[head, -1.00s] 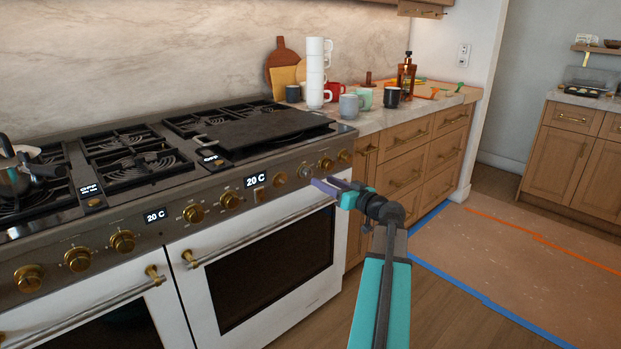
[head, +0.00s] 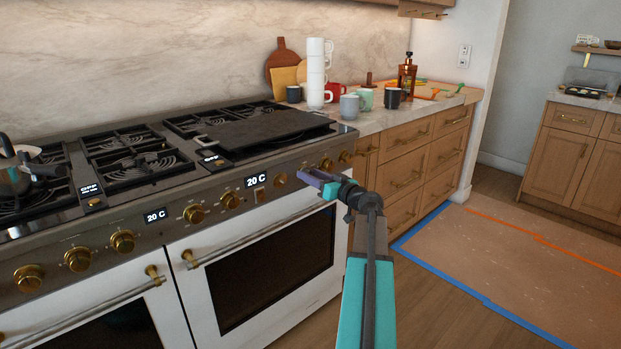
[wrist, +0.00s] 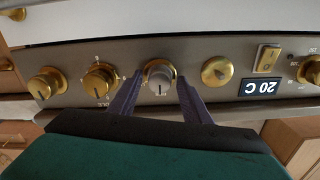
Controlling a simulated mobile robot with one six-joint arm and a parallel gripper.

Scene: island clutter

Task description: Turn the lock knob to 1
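A row of knobs runs along the oven's front panel. My gripper (wrist: 160,88) is open, with one purple finger on each side of this knob. I cannot tell whether the fingers touch it. In the head view my gripper (head: 310,181) is at the right part of the panel and largely hides that knob.
A rocker switch (wrist: 268,59) and a "20 C" display (wrist: 262,88) are beyond. The oven handle (head: 250,240) runs below the panel. Mugs (head: 349,107) stand on the counter; the floor at right is open.

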